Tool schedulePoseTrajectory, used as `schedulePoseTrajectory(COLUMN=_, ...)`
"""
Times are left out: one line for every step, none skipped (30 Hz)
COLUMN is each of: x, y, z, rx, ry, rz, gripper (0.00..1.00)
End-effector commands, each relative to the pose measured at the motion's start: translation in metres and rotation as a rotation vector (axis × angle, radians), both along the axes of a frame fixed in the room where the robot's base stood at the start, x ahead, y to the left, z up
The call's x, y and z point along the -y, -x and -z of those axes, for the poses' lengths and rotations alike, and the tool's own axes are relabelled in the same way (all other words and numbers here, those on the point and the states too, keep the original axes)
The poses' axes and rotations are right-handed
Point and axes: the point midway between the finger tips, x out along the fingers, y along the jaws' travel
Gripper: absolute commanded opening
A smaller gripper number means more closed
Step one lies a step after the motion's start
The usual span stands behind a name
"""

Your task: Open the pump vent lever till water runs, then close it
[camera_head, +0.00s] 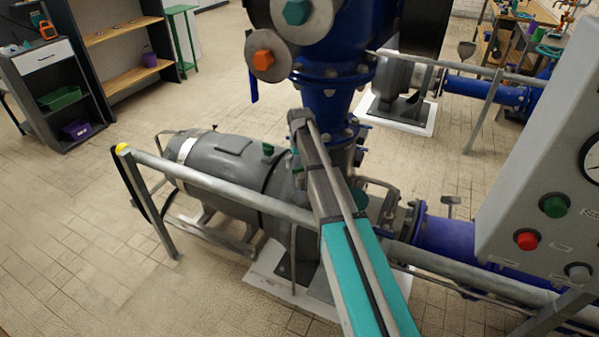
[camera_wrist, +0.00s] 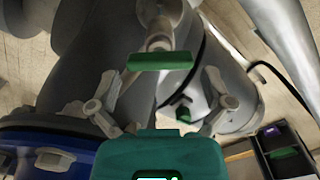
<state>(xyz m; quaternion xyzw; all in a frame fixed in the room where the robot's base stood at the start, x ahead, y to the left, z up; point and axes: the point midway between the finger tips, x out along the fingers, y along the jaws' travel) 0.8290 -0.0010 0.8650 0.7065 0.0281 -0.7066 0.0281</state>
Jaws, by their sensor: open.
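The pump vent lever (camera_wrist: 162,61), a green bar on a pale metal stem, is in the upper middle of the wrist view. It lies crosswise over the grey pump casing. My gripper (camera_wrist: 160,82) is open, one finger left and one right of the lever, with the lever just beyond the fingertips. I see no contact. In the head view my arm reaches over the grey pump unit (camera_head: 225,165) and hides most of the gripper and lever. No running water shows.
A grey rail (camera_head: 220,187) runs in front of the pump. Blue pipework (camera_head: 345,60) rises behind my arm. A control box (camera_head: 545,170) with buttons and a gauge stands at the right. A dark shelf (camera_head: 55,90) is far left; the floor there is clear.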

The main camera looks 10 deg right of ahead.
Motion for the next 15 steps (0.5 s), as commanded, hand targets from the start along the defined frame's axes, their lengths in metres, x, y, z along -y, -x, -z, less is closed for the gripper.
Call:
schedulePoseTrajectory(x=0.0001, y=0.0000, z=0.0063, rx=0.000, ry=0.000, rz=0.000, gripper=1.00)
schedulePoseTrajectory(x=0.0002, y=0.0000, z=0.0077, rx=0.000, ry=0.000, rz=0.000, gripper=1.00)
schedulePoseTrajectory(x=0.0002, y=0.0000, z=0.0093, rx=0.000, ry=0.000, rz=0.000, gripper=1.00)
schedulePoseTrajectory(x=0.0002, y=0.0000, z=0.0103, rx=0.000, ry=0.000, rz=0.000, gripper=1.00)
schedulePoseTrajectory(x=0.0002, y=0.0000, z=0.0112, rx=0.000, ry=0.000, rz=0.000, gripper=1.00)
schedulePoseTrajectory(x=0.0003, y=0.0000, z=0.0122, rx=0.000, ry=0.000, rz=0.000, gripper=1.00)
schedulePoseTrajectory(x=0.0003, y=0.0000, z=0.0127, rx=0.000, ry=0.000, rz=0.000, gripper=1.00)
schedulePoseTrajectory(x=0.0003, y=0.0000, z=0.0131, rx=0.000, ry=0.000, rz=0.000, gripper=1.00)
schedulePoseTrajectory(x=0.0004, y=0.0000, z=0.0135, rx=0.000, ry=0.000, rz=0.000, gripper=1.00)
schedulePoseTrajectory(x=0.0004, y=0.0000, z=0.0137, rx=0.000, ry=0.000, rz=0.000, gripper=1.00)
schedulePoseTrajectory(x=0.0004, y=0.0000, z=0.0138, rx=0.000, ry=0.000, rz=0.000, gripper=1.00)
schedulePoseTrajectory(x=0.0004, y=0.0000, z=0.0138, rx=0.000, ry=0.000, rz=0.001, gripper=1.00)
schedulePoseTrajectory(x=0.0005, y=0.0000, z=0.0138, rx=0.000, ry=0.000, rz=0.001, gripper=1.00)
schedulePoseTrajectory(x=0.0005, y=0.0000, z=0.0137, rx=0.000, ry=0.000, rz=0.001, gripper=1.00)
schedulePoseTrajectory(x=0.0005, y=0.0000, z=0.0136, rx=0.000, ry=0.000, rz=0.001, gripper=1.00)
